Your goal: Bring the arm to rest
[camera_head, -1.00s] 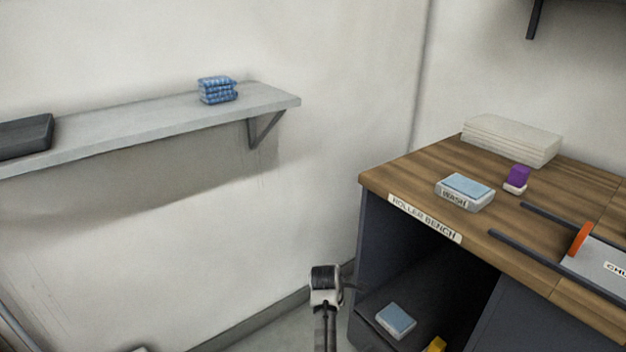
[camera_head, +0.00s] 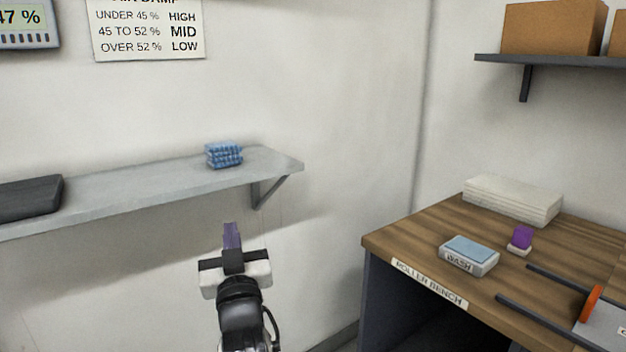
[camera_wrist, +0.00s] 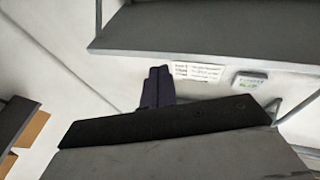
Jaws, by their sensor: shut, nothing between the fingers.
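My gripper (camera_head: 232,236) is in the lower middle of the head view, raised in front of the pale wall and below the wall shelf in the picture. Its dark purple fingers are together and point up, with nothing between them. The fingers also show in the wrist view (camera_wrist: 158,87), side by side and closed. My arm below the gripper shows only in part at the bottom of the head view.
A grey wall shelf (camera_head: 130,194) holds folded blue cloths (camera_head: 224,155) and a dark flat case (camera_head: 28,199). At right, the wooden roller bench (camera_head: 400,238) bears a wash tray (camera_head: 468,255), a purple-topped block (camera_head: 521,239) and a paper stack (camera_head: 513,200). Boxes (camera_head: 552,27) sit above.

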